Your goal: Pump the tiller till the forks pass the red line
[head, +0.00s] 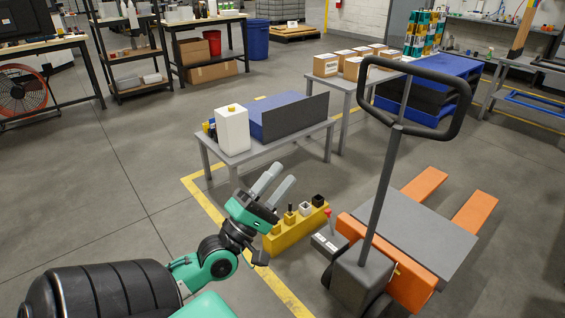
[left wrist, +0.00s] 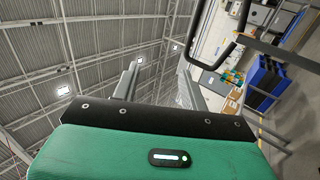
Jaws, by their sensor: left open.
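The pallet jack stands at the right of the head view. Its dark tiller (head: 380,195) rises, leaning slightly right, from the grey pump housing (head: 360,277) to a black loop handle (head: 455,77). Its orange forks (head: 474,212) point away, low near the floor, partly under a grey plate (head: 415,233). My left gripper (head: 275,174) is open and empty, left of the tiller and apart from it. The handle also shows in the left wrist view (left wrist: 239,25), beyond the fingers and to the right. I cannot make out a red line. My right gripper is out of view.
A yellow block (head: 290,232) with several small knobs stands between my left gripper and the jack. A grey table (head: 292,142) with a white jug (head: 232,130) and a blue box (head: 275,108) is behind. Another table (head: 345,84) carries cardboard boxes.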

